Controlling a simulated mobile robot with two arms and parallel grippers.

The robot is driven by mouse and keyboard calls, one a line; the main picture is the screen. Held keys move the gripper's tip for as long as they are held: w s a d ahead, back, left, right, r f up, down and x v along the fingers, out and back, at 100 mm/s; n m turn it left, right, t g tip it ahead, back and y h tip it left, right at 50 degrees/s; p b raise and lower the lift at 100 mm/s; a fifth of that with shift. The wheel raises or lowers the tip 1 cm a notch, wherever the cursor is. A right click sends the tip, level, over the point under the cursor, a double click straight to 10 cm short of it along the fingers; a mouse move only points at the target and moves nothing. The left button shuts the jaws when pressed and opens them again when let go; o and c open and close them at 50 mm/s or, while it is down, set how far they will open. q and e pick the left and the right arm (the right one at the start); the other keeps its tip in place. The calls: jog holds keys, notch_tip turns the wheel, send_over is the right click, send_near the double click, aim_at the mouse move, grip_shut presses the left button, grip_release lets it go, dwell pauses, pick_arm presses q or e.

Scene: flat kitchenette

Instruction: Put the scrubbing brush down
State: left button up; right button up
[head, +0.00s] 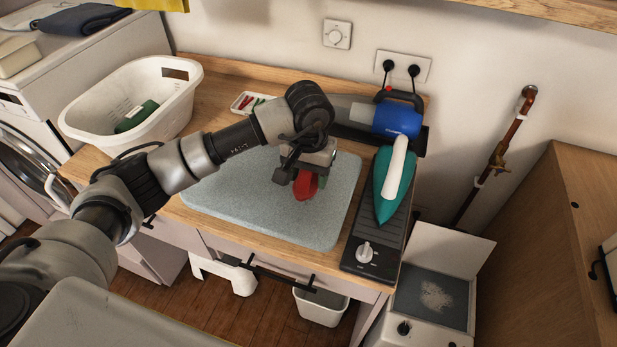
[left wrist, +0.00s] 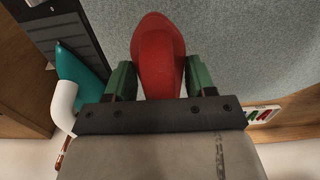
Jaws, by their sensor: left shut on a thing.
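The scrubbing brush (head: 305,186) is a red, rounded thing held over the right part of the grey-blue mat (head: 235,205) on the wooden counter. My left gripper (head: 313,178) is shut on it. In the left wrist view the red brush (left wrist: 158,55) sits between the two green fingers of my left gripper (left wrist: 160,80). I cannot tell whether the brush touches the mat, and its underside is hidden. My right gripper is not in view.
Right of the mat stand a teal iron (head: 385,190) on a dark panel and a blue appliance (head: 397,120). A white basket (head: 130,85) with a green thing inside stands at the left. A small tray (head: 246,102) lies behind the mat. The mat's left and front are clear.

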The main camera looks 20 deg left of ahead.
pick_arm(q)
notch_tip(320, 180, down, 2)
jog(key=shift+f+p, duration=0.15)
jog(key=shift+p, duration=0.25)
jog(key=shift+f, duration=0.25)
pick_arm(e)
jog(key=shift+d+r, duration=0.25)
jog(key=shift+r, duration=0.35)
pick_arm(q)
jog(key=shift+f, duration=0.1)
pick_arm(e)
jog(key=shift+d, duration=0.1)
pick_arm(q)
jog(key=shift+f, duration=0.1)
jog(key=o, duration=0.8)
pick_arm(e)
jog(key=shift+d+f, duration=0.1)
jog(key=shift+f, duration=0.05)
